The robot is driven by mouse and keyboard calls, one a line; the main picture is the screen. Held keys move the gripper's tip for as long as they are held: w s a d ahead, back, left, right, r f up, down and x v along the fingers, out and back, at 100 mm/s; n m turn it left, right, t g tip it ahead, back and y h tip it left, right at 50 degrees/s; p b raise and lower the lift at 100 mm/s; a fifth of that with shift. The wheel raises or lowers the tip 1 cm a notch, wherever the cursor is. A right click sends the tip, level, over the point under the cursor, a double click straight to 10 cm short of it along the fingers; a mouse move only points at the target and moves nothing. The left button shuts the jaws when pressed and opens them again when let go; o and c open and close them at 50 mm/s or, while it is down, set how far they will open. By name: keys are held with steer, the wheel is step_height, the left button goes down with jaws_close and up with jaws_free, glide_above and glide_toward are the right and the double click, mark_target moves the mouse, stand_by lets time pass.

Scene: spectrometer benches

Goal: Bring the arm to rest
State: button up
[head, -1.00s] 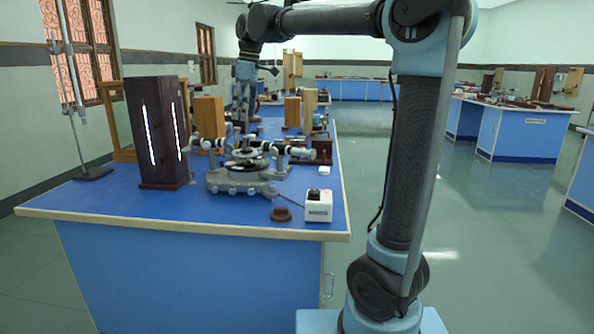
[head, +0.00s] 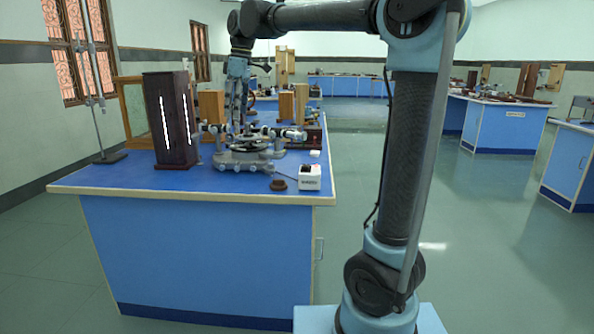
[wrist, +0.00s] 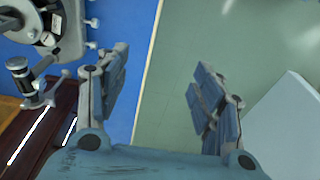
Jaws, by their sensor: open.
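My arm rises from my base at the right of the head view and bends over to the left, with the wrist hanging down near the bench. My gripper (wrist: 160,95) is open and empty in the wrist view, its two fingers well apart. Between the fingers are the bench's edge and the green floor. In the head view the gripper (head: 236,108) hangs in front of or above the spectrometer, and its fingertips are hard to make out. Nothing is held.
The blue bench (head: 120,184) carries a spectrometer (head: 245,158), a dark lamp housing (head: 170,120), a small white box (head: 310,178), a brown knob-like piece (head: 278,184) and a metal stand (head: 110,157). Wooden boxes stand behind. Open floor (head: 470,230) lies to the right.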

steer(key=s+d+f+m, duration=0.2)
steer(key=d+f+m, duration=0.15)
steer(key=d, duration=0.35)
steer(key=s+d+f+m+t, duration=0.1)
steer(key=s+d+f+m, duration=0.2)
steer(key=d, duration=0.5)
steer(key=s+d+f+m, duration=0.1)
steer(key=s+d+f, duration=0.1)
steer(key=d+f, duration=0.4)
steer(key=s+d+f+m+h, duration=0.1)
steer(key=s+d+f+m, duration=0.3)
steer(key=s+d+f, duration=0.4)
steer(key=s+d+f+m+t, duration=0.1)
steer(key=s+d+f+m, duration=0.4)
steer(key=f, duration=0.9)
steer(key=s+d, duration=0.3)
steer(key=d, duration=0.1)
steer(key=shift+s+h, duration=0.35)
steer(key=shift+h, duration=0.05)
steer(key=shift+f+m, duration=0.1)
steer(key=shift+m, duration=0.15)
steer(key=shift+w+f, duration=0.2)
steer(key=shift+w, duration=0.25)
